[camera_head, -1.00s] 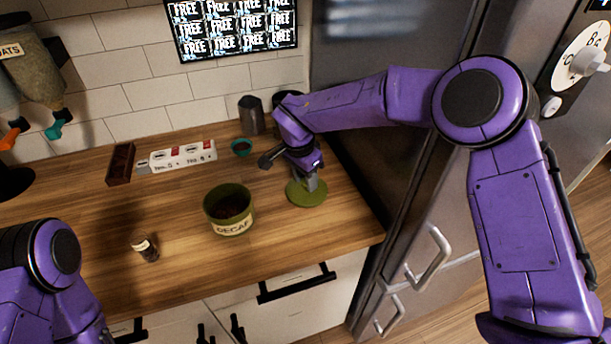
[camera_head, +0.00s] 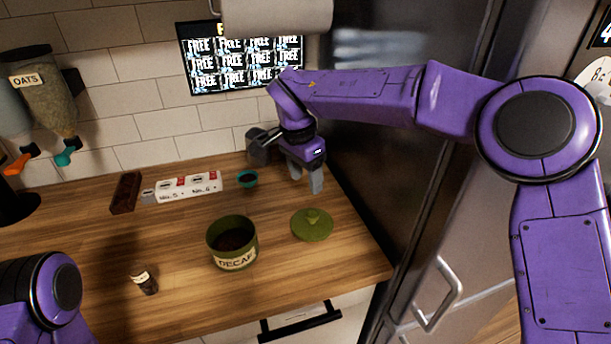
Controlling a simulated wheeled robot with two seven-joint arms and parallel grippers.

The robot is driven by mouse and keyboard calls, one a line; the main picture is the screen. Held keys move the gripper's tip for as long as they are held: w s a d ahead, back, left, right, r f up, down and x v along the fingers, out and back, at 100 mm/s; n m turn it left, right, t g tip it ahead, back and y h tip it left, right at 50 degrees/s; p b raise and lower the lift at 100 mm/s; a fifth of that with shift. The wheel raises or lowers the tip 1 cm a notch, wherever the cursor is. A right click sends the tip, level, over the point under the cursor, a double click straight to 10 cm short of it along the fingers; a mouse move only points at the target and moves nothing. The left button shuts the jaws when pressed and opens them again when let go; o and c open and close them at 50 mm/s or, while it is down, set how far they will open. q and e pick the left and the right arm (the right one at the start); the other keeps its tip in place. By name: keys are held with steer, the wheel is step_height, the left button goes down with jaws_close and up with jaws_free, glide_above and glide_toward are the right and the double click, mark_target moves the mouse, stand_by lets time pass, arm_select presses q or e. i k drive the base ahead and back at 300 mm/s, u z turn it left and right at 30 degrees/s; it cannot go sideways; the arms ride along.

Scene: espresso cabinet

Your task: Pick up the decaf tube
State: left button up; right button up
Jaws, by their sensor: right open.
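The decaf tube (camera_head: 232,243) is a round green container with a pale DECAF label. It stands open on the wooden counter and dark contents show inside. Its green lid (camera_head: 312,225) with a small knob lies on the counter to its right, apart from it. My right gripper (camera_head: 305,186) is open and empty, above the counter just behind the lid, up and to the right of the tube. My left arm shows at the lower left, but its gripper is out of view.
A small dark jar (camera_head: 145,283) stands left of the tube. Behind are a teal cup (camera_head: 247,179), a white numbered block (camera_head: 187,188) and a dark brown tray (camera_head: 126,192). The fridge (camera_head: 400,170) bounds the right side.

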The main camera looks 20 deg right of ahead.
mark_target(139, 271)
steer(key=k, duration=1)
